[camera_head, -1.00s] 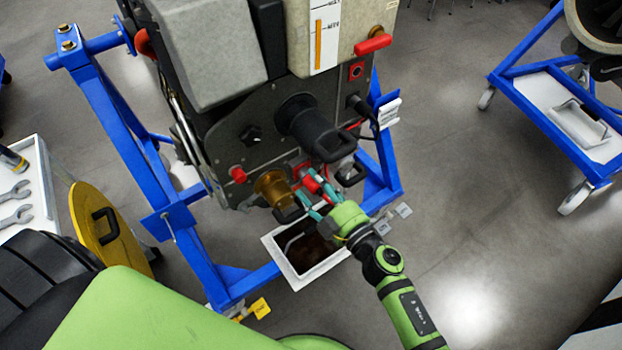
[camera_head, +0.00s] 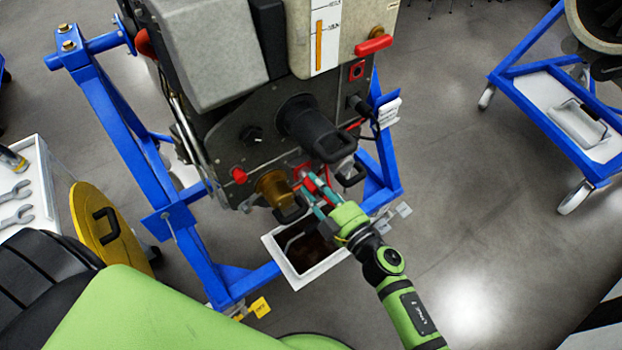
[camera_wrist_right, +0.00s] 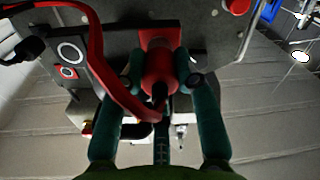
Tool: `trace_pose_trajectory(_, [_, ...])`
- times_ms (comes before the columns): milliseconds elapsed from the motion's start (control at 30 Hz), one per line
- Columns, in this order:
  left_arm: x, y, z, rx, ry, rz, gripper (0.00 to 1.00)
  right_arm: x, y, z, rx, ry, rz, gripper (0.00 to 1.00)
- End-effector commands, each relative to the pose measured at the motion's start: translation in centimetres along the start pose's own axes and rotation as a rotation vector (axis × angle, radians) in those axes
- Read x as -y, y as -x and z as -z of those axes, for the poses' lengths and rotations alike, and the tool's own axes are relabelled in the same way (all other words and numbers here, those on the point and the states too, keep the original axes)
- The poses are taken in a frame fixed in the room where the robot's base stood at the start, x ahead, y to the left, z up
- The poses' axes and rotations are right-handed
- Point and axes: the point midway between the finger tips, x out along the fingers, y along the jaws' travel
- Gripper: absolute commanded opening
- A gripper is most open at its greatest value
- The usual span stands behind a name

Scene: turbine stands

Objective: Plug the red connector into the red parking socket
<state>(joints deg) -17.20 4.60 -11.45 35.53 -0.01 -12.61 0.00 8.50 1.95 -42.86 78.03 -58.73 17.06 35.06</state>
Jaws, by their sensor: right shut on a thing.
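My right gripper (camera_head: 314,190) is at the lower front of the turbine unit, its teal fingers shut on the red connector (camera_head: 309,184). In the right wrist view, the red connector (camera_wrist_right: 158,76) sits between the two fingertips, with its dark rear end towards me. Beyond it, a red square plate (camera_wrist_right: 160,37) on the dark panel lines up with the connector; it looks like the red socket. Its opening is hidden by the connector, so I cannot tell how deep the connector sits. My left gripper is not in view.
A red cable (camera_wrist_right: 97,60) curves down beside the connector in the wrist view. A brass cylinder (camera_head: 273,187) and a black handled plug (camera_head: 315,128) are close to the gripper. A white bin (camera_head: 292,278) stands below. Blue stand bars (camera_head: 382,185) flank the unit.

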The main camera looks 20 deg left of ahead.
Motion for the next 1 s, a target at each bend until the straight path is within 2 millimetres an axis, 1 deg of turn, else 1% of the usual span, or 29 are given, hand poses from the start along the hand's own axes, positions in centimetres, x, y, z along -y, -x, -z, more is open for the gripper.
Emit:
trace_pose_trajectory(333, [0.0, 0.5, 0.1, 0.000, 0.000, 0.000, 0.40, 0.0, 1.0, 0.0, 0.002, 0.001, 0.000, 0.00])
trace_pose_trajectory(633, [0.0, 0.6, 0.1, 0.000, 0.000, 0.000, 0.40, 0.0, 1.2, -0.1, 0.002, 0.000, 0.001, 0.00])
trace_pose_trajectory(1000, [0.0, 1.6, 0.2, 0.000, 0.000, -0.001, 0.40, 0.0, 3.4, 0.0, 0.003, -0.002, 0.000, 0.00])
